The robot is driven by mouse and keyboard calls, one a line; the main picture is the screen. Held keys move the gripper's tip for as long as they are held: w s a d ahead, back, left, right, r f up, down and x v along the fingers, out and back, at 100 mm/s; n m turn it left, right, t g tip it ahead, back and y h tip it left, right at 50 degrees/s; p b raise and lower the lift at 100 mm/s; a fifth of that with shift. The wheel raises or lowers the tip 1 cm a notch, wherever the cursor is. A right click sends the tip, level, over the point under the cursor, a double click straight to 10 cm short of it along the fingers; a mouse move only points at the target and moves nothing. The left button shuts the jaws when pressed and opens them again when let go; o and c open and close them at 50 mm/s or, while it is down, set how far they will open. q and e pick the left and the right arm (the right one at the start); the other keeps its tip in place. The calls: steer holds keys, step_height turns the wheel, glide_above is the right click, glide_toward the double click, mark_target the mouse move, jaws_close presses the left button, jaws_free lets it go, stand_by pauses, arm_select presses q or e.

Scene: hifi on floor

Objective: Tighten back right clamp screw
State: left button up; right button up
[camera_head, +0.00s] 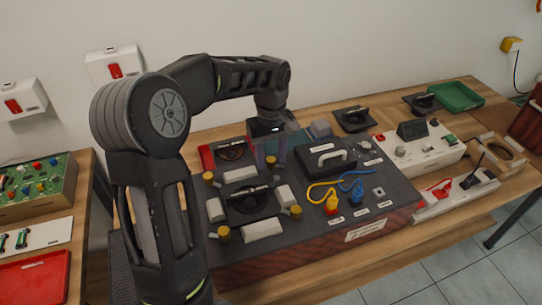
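The dark task board (310,225) lies on the wooden table and carries a round black fixture (250,200) ringed by pale blocks and yellow clamp screws. The back right clamp screw (270,162) shows as a small yellow knob just under my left gripper (270,152). My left arm comes in from the left and arches over the board, with its gripper pointing down. The fingers are small and dark, and I cannot tell whether they touch the screw or how far apart they are. The other yellow screws stand at back left (208,177), front left (224,233) and front right (295,211). My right gripper is out of view.
A white panel box (420,147) and a green tray (456,96) are further right. A second table with a red tray (36,277) stands at left.

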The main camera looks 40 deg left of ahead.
arm_select(q)
jaws_close()
steer(key=shift+m, duration=0.4)
stand_by(0.4)
steer(key=m, duration=0.7)
steer(key=shift+m+p, duration=0.3)
steer(key=shift+m, duration=0.1)
steer(key=m, duration=0.7)
steer(key=m+p, duration=0.1)
steer(key=m, duration=0.5)
steer(key=shift+m, duration=0.3)
steer(key=shift+o, duration=0.4)
jaws_free()
